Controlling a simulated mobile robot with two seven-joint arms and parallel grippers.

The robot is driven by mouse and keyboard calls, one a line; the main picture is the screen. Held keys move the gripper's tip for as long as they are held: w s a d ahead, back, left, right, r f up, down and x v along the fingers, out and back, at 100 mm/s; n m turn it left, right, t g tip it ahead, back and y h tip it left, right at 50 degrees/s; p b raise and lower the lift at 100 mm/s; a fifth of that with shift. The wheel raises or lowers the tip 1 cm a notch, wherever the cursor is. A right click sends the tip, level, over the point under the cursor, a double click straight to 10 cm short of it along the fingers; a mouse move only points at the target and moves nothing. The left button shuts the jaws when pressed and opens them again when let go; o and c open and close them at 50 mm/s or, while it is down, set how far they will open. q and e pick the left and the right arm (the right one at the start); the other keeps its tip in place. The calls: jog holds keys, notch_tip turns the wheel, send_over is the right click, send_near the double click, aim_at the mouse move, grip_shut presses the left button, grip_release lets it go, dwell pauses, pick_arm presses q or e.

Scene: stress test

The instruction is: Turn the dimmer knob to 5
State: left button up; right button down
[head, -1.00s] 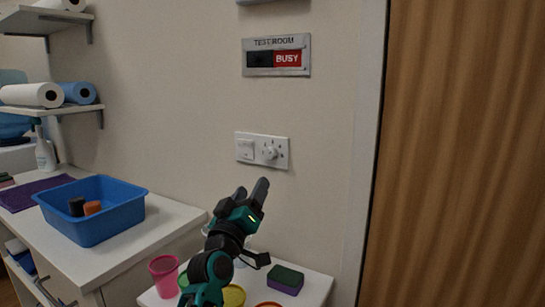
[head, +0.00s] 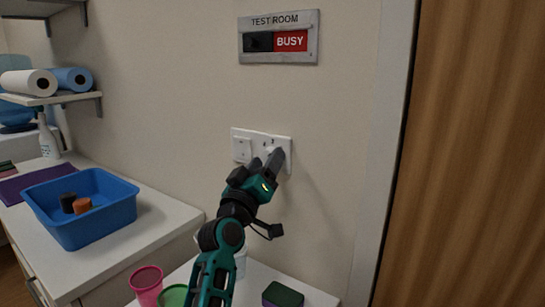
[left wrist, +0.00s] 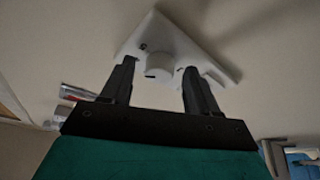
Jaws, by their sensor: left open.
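A white switch plate (head: 237,135) is on the wall. It has a rocker switch (head: 242,150) on its left and the dimmer knob on its right. My left gripper (head: 267,160) is at the knob and mostly covers it in the head view. In the left wrist view the round white knob (left wrist: 160,63) shows between the two open fingers, with a gap on each side and a dark mark near its edge. I cannot read the scale numbers. How deep the fingertips reach around the knob is unclear. My right gripper is not in view.
A "TEST ROOM BUSY" sign (head: 279,37) is above the plate. A door frame (head: 388,150) and wooden door (head: 465,150) stand to the right. Below are a pink cup (head: 146,287) and a sponge (head: 283,295). A blue tub (head: 95,233) sits on the left counter.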

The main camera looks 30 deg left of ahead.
pick_arm(q)
jog(key=shift+w+r, duration=0.1)
jog(key=shift+w, duration=0.05)
jog(key=shift+c, duration=0.3)
jog(key=c, duration=1)
jog(key=shift+a+m, duration=0.1)
jog(key=shift+m, duration=0.2)
